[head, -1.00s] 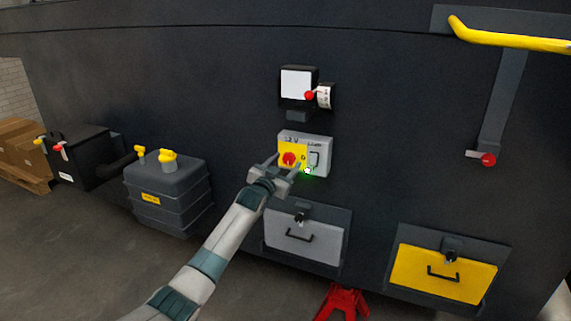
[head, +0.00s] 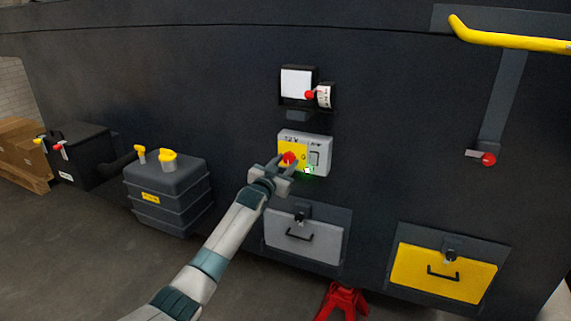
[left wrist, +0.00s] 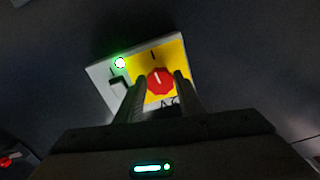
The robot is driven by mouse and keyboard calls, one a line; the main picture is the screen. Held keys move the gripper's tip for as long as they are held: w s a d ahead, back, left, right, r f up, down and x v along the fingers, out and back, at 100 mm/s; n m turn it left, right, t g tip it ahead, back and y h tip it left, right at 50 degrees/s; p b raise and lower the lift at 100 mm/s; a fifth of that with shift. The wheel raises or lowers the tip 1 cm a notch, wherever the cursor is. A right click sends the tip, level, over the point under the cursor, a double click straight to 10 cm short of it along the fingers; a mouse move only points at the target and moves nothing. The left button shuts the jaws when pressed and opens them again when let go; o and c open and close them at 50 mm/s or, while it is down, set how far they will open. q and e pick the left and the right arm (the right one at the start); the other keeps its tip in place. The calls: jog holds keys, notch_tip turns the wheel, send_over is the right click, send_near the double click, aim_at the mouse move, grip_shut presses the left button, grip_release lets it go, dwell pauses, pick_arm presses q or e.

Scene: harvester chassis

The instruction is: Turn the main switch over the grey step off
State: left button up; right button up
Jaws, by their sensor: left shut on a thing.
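The main switch is a red knob (head: 289,158) on a yellow plate, on the left half of a grey switch box (head: 319,143) on the dark chassis wall. It also shows in the left wrist view (left wrist: 160,81). A lit green lamp (head: 308,170) sits at the box's lower edge. The grey step (head: 285,236) is the grey panel with a handle below the box. My left gripper (head: 285,163) is shut on the red knob, one finger on each side of it. My right gripper is not in view.
A dark rocker switch (head: 314,158) sits beside the knob. Above is a white-faced unit with a red ball (head: 309,95). A yellow panel (head: 443,274) and a red jack (head: 342,300) are lower right. A grey tank (head: 168,193) stands left.

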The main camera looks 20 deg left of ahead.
pick_arm(q)
jog(key=n, duration=0.2)
jog(key=shift+d+n, duration=0.1)
jog(key=shift+n, duration=0.3)
jog(key=n, duration=0.4)
jog(key=shift+n+p, duration=0.3)
jog(key=n, duration=0.3)
jog(key=shift+d, duration=0.1)
jog(key=n+p, duration=0.1)
jog(key=n, duration=0.4)
jog(key=shift+r, duration=0.1)
jog(key=shift+n+p, duration=0.3)
jog(key=shift+n, duration=0.5)
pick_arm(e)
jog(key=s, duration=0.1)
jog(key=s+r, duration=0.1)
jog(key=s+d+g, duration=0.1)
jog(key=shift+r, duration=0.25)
pick_arm(q)
jog(key=o, duration=1.1)
jog(key=shift+c, duration=0.2)
